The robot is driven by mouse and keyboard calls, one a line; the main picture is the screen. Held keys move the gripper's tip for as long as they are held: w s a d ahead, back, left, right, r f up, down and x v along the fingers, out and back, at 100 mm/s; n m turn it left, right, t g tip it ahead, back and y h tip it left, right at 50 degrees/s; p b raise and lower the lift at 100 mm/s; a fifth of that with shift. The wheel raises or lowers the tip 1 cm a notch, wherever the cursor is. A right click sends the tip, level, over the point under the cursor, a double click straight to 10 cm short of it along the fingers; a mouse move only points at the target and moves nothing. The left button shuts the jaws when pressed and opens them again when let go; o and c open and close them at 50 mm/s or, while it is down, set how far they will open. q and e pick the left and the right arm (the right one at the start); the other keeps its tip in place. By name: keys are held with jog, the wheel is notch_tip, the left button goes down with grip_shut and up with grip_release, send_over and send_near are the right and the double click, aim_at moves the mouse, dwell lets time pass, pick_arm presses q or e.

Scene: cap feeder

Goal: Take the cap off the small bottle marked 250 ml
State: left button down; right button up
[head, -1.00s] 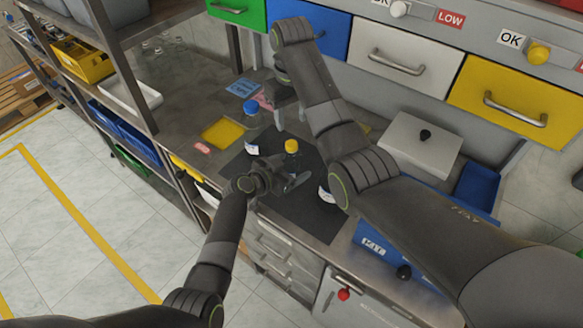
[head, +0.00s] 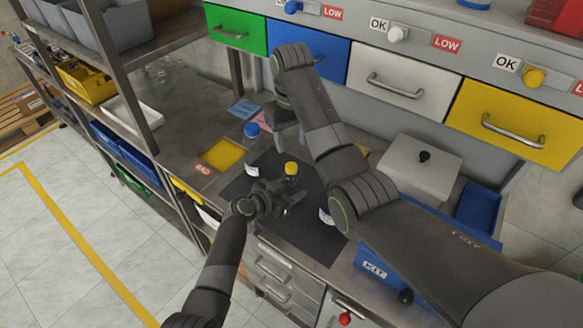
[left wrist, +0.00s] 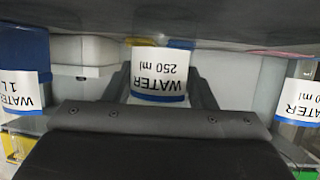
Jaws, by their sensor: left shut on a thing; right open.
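The small bottle (left wrist: 160,72) shows upside down in the left wrist view, with a white label reading WATER 250 ml, between my left fingers. In the head view its yellow cap (head: 291,168) is on, and its lower body is partly hidden by my left gripper (head: 280,203). My left gripper is shut on the bottle, low on its body; the bottle looks upright on the dark mat (head: 310,233). My right gripper (head: 284,122) is open, behind the bottle and to the right of a taller blue-capped bottle (head: 251,132). Its fingertips are partly hidden by its own arm.
Another labelled bottle (head: 326,215) is partly behind my right arm. A yellow pad (head: 221,154), a grey lidded box (head: 420,165) and a blue KIT bin (head: 375,268) are on the bench.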

aim_at(292, 165)
jog(key=m, duration=0.6)
jog(key=shift+m, duration=0.4)
jog(key=m, duration=1.2)
jog(key=shift+m, duration=0.3)
jog(key=m, duration=0.7)
jog(key=shift+m, duration=0.4)
jog(key=m, duration=0.3)
jog(key=shift+f+m, duration=0.3)
jog(key=shift+f, duration=3.7)
